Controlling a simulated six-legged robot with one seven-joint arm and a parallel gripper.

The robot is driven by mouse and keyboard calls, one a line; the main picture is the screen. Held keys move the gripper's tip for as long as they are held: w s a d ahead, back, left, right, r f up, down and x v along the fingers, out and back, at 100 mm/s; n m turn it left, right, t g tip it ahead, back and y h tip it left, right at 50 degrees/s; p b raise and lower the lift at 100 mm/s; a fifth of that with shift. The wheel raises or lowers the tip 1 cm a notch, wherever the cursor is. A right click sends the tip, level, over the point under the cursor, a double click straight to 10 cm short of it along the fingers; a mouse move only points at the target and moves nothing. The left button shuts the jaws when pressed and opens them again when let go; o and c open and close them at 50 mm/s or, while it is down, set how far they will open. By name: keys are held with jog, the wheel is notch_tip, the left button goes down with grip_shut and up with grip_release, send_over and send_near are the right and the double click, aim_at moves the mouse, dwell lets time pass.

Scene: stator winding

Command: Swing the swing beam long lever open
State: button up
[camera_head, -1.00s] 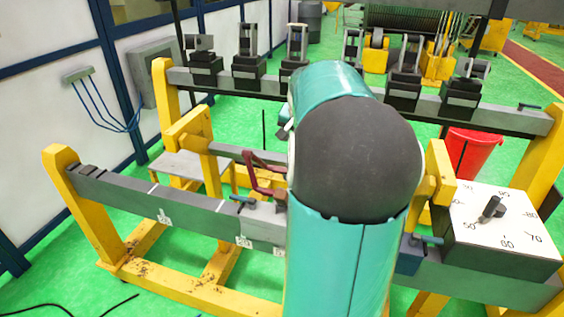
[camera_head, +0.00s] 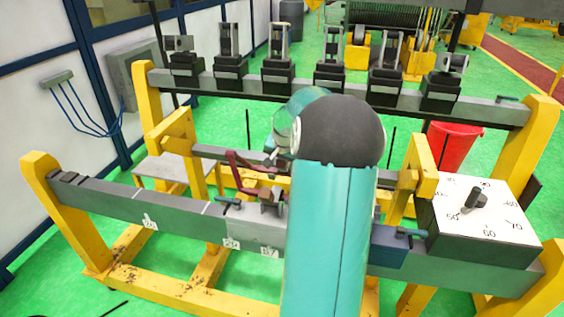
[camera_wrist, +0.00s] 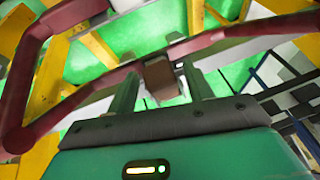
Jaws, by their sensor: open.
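A dark red bent lever (camera_head: 240,172) shows left of my arm in the head view, beside the grey beam between the yellow posts; I take it to be the long lever. In the wrist view, dark red bars (camera_wrist: 38,72) run down the left side and across the top. My gripper (camera_wrist: 160,74) is open, with its two greenish fingers pointing up the picture. A brown block (camera_wrist: 162,80) shows in the gap between the fingers, below the crossing red bar. I cannot tell whether it lies between the fingertips or beyond them. My arm hides most of the gripper in the head view.
A grey front beam (camera_head: 130,205) crosses the yellow frame (camera_head: 45,190). A white dial box (camera_head: 490,215) stands at the right. A rear rail (camera_head: 205,85) carries several dark clamps. A red bucket (camera_head: 455,145) stands behind. Green floor is open between the beams.

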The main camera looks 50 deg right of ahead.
grip_shut()
